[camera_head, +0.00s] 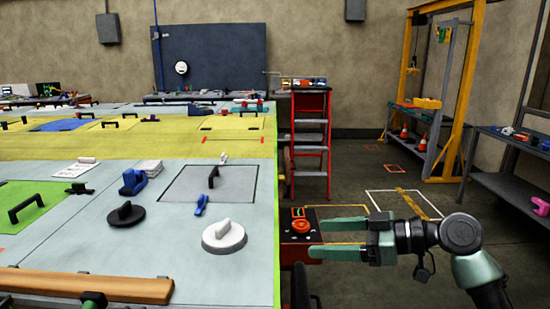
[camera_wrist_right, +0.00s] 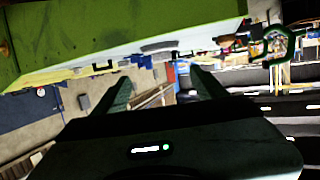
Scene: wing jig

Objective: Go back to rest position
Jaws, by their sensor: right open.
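My right gripper (camera_head: 316,238) reaches in from the right in the head view, just past the right edge of the wing jig table (camera_head: 120,235). Its two green fingers point left and are spread apart. In the right wrist view the fingers of this gripper (camera_wrist_right: 160,75) are also apart, and I see nothing held between them. In the head view a red control box (camera_head: 303,226) with a round orange-red knob is beside and behind the fingers. I do not make out my left gripper. A small dark-green part at the bottom left edge is too cut off to identify.
The table holds a white disc with a grip (camera_head: 224,236), a black disc (camera_head: 125,216), a blue tool (camera_head: 132,182) and a wooden bar (camera_head: 85,286). A red stepladder (camera_head: 310,145) and yellow gantry (camera_head: 465,95) stand behind.

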